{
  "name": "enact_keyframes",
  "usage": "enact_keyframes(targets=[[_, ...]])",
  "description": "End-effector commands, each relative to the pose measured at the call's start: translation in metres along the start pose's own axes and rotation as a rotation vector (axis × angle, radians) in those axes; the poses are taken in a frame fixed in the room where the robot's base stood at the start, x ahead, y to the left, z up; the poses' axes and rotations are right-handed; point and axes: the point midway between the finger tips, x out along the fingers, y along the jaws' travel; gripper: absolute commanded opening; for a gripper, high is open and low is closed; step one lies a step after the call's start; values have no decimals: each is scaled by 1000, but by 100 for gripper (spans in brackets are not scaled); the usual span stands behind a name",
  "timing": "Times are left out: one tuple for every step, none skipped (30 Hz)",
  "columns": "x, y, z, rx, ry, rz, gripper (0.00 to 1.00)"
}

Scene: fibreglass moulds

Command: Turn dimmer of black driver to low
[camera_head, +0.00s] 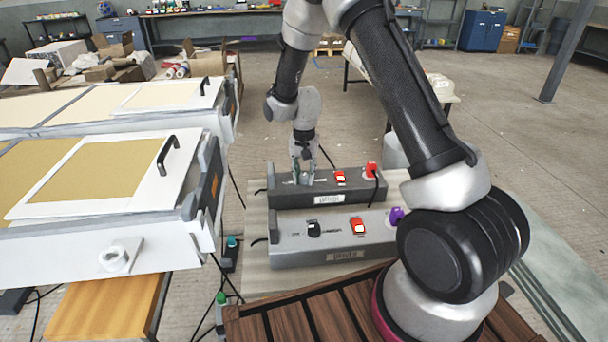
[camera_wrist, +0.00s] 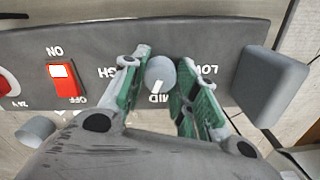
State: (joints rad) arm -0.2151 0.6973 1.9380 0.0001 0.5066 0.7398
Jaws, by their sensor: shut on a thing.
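The dark driver box (camera_head: 328,188) is the farther of two boxes on the bench. It also fills the upper part of the wrist view (camera_wrist: 215,35). Its grey round dimmer knob (camera_wrist: 160,72) has a white pointer mark that points at MID. HIGH is printed on the left of the knob and LOW on the right, both upside down. My gripper (camera_head: 303,180) reaches down to this box from above. In the wrist view its green-padded fingers (camera_wrist: 161,78) stand on both sides of the knob, shut on it. In the head view the knob is hidden by the gripper.
A lighter grey driver (camera_head: 290,240) with a black knob (camera_head: 314,229) and red switch (camera_head: 358,227) stands nearer. The dark box carries a red rocker switch (camera_wrist: 65,82) and a red plug (camera_head: 371,170). White-framed moulds (camera_head: 110,190) stand at left.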

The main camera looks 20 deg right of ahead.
Motion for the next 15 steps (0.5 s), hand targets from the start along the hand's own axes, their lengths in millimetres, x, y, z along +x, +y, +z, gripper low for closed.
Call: enact_keyframes(targets=[[0,0,0,-42,1,-1,6],[0,0,0,-70,1,-1,6],[0,0,0,-108,1,-1,6],[0,0,0,-137,1,-1,6],[0,0,0,-165,1,-1,6],[0,0,0,-203,1,-1,6],[0,0,0,-232,1,-1,6],[0,0,0,-260,1,-1,6],[0,0,0,-298,1,-1,6],[0,0,0,-327,1,-1,6],[0,0,0,-355,1,-1,6],[0,0,0,-393,1,-1,6],[0,0,0,-421,1,-1,6],[0,0,0,-450,1,-1,6],[0,0,0,-488,1,-1,6]])
